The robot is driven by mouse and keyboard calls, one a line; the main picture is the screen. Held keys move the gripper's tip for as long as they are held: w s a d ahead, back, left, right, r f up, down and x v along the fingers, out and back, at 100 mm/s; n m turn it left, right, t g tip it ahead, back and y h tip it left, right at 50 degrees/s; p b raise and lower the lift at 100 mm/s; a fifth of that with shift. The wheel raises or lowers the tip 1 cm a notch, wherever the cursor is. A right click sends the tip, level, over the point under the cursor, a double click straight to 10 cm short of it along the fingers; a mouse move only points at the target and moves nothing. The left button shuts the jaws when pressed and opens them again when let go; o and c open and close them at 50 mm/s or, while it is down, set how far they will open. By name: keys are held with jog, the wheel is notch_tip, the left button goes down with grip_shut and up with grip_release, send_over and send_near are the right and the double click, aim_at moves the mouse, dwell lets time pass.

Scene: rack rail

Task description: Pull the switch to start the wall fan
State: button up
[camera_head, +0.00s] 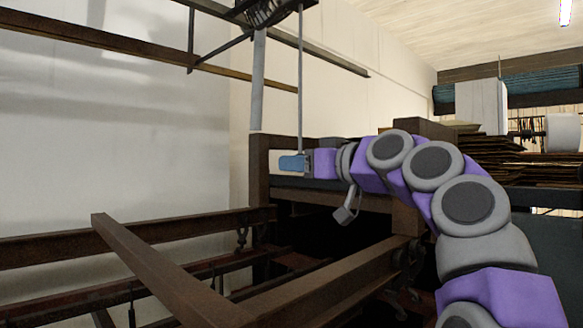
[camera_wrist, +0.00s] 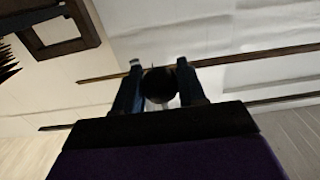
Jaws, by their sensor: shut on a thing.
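The dark wall fan (camera_head: 265,12) is at the top of the head view, partly cut off by the frame edge. A thin grey pull cord (camera_head: 300,85) hangs straight down from beside it to my gripper. My gripper (camera_head: 292,163), with blue fingers, is at the cord's lower end and shut on the pull switch. In the wrist view my gripper (camera_wrist: 160,72) has a dark, rounded thing between its two fingers, with a pale part below it. It seems to be the end of the pull switch, but it is too dark to make out clearly.
Brown wooden rack rails (camera_head: 150,265) fill the lower left. A brown wooden frame (camera_head: 258,180) stands just below and beside my gripper. Stacked flat brown sheets (camera_head: 490,160) lie at the right. A pale wall (camera_head: 110,120) is behind, with open air left of the cord.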

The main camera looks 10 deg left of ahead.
jog(key=shift+c, duration=1)
